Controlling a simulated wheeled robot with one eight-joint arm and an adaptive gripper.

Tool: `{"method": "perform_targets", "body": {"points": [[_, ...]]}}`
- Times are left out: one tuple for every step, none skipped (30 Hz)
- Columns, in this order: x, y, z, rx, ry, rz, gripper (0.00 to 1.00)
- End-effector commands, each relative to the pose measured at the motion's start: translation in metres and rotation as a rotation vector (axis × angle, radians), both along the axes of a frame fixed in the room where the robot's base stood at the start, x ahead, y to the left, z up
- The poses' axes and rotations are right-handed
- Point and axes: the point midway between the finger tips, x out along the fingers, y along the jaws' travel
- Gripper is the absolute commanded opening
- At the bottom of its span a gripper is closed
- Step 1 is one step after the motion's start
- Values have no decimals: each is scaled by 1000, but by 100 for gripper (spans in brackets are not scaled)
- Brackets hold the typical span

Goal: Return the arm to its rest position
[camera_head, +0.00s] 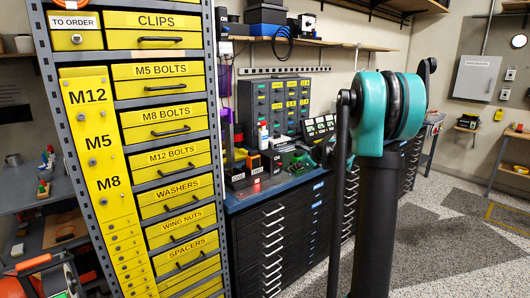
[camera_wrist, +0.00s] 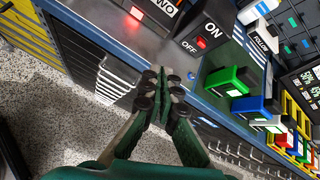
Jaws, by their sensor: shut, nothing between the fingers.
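My gripper (camera_wrist: 163,92) shows in the wrist view, with its dark fingertips together and nothing between them. It hangs in front of the edge of the blue-topped workbench (camera_wrist: 215,105), above the grey speckled floor, and seems apart from the bench. In the head view my teal and black arm (camera_head: 388,115) stands upright at the right of centre. The gripper is not clearly visible in the head view, being mostly hidden behind the arm.
The workbench (camera_head: 265,193) has black drawers and carries an ON/OFF box (camera_wrist: 205,35) and coloured switch boxes (camera_wrist: 235,82). A tall yellow drawer cabinet (camera_head: 165,128) stands at the left in the head view. Open floor (camera_head: 470,235) lies at the right.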

Motion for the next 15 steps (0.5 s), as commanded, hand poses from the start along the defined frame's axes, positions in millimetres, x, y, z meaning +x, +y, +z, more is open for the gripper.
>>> {"method": "perform_targets", "body": {"points": [[-28,7,-5,-93,-26,76,0],[-44,9,-9,-155,-44,129,0],[-65,12,-14,-238,-69,199,0],[-81,13,-18,-298,-85,251,0],[-97,15,-23,-358,-101,305,0],[-118,16,-29,-435,-122,379,0],[-134,17,-33,-494,-137,435,0],[-150,17,-39,-551,-152,493,0],[-172,18,-46,-626,-170,571,0],[-188,17,-51,-680,-183,630,0],[-204,17,-56,-735,-197,690,0],[-226,16,-64,-805,-213,771,0],[-243,15,-70,-856,-225,834,0],[-259,13,-76,-905,-236,896,0],[-280,11,-85,-972,-250,982,0]]}}
